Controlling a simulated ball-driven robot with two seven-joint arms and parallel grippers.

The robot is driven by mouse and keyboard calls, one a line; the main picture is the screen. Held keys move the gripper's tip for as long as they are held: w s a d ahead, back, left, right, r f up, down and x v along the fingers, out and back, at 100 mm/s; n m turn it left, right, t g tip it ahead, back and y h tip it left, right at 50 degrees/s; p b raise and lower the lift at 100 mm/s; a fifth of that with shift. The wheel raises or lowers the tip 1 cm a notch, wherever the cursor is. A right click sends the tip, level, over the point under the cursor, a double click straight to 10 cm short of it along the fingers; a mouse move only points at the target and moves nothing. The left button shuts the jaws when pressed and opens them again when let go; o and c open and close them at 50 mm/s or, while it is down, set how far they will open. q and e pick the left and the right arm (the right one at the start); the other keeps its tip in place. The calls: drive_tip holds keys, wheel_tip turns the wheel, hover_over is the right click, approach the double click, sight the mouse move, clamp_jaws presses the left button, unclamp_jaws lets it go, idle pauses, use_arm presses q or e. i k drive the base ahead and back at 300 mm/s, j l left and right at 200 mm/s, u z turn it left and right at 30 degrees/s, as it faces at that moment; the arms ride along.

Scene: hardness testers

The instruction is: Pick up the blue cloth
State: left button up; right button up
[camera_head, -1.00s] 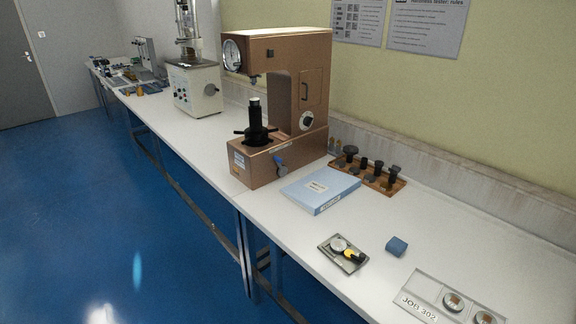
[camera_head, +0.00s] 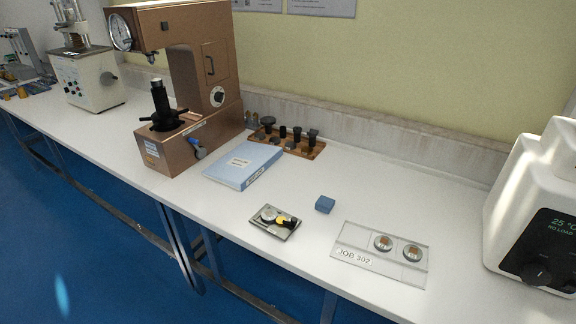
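Neither of my grippers shows in the head view.
The JOB 302 tray (camera_head: 350,237) holds two round samples. A blue binder (camera_head: 243,165), a wooden rack (camera_head: 304,152) of black-topped parts and a brown hardness tester (camera_head: 186,140) stand left. A white device (camera_head: 535,205) is at the right. Bench behind the cloth is clear.

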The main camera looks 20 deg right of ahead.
sight(325, 204)
drive_tip(key=i+j+z, duration=0.1)
drive_tip(key=z, duration=0.35)
drive_tip(key=i+j+z, duration=0.1)
drive_tip(key=z, duration=0.4)
